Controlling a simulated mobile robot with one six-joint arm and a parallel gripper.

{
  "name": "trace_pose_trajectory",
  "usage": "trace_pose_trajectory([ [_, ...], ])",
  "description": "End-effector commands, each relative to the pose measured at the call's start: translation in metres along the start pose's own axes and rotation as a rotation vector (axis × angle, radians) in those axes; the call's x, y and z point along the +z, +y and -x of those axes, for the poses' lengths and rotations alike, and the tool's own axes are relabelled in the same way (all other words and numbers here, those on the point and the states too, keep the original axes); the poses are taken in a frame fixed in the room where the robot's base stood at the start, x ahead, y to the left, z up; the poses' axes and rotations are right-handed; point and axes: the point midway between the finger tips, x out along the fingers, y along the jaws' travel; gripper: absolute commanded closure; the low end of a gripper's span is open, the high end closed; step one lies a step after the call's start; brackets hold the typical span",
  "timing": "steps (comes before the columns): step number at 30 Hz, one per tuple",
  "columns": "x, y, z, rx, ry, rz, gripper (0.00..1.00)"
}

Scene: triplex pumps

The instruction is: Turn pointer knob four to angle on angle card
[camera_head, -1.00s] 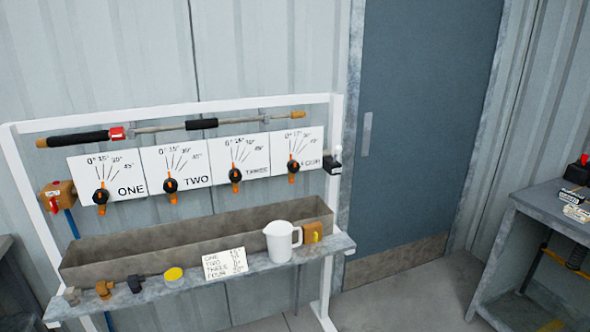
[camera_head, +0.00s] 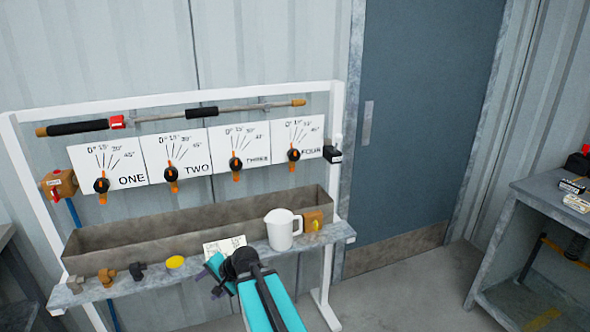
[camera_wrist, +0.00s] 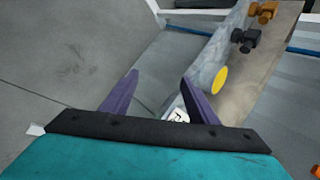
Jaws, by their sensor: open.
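Pointer knob four (camera_head: 293,155) is a black knob with an orange pointer on the rightmost white dial plate (camera_head: 312,130). Its orange pointer lies near vertical, and the angle marks fan out above it. The angle card (camera_head: 224,245) is a white card on the shelf, partly hidden behind my arm; in the wrist view only a small white piece (camera_wrist: 178,115) shows. My gripper (camera_wrist: 158,88) has two purple fingers, spread apart with nothing between them. In the head view my arm is in front of the shelf, below and left of knob four.
Knobs one (camera_head: 101,185), two (camera_head: 171,173) and three (camera_head: 235,164) sit to the left. A trough (camera_head: 200,224) runs below the dials. A white jug (camera_head: 281,230), a yellow disc (camera_head: 175,262) and fittings (camera_head: 137,271) stand on the shelf. A black-handled wand (camera_head: 78,127) hangs above.

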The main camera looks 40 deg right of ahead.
Motion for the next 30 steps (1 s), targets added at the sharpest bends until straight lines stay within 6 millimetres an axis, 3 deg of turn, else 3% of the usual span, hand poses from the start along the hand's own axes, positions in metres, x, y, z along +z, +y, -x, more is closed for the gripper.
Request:
trace_pose_trajectory([
  [1,-0.019,-0.009,0.013,-0.052,0.025,-0.085,0.46],
  [6,-0.079,-0.040,0.062,-0.240,0.084,-0.381,0.46],
  [11,-0.137,-0.059,0.117,-0.430,0.120,-0.652,0.46],
  [15,-0.186,-0.069,0.174,-0.606,0.132,-0.879,0.46],
  [24,-0.277,-0.066,0.308,-1.001,0.094,-1.305,0.46],
  [30,-0.306,-0.056,0.364,-1.166,0.047,-1.457,0.46],
])
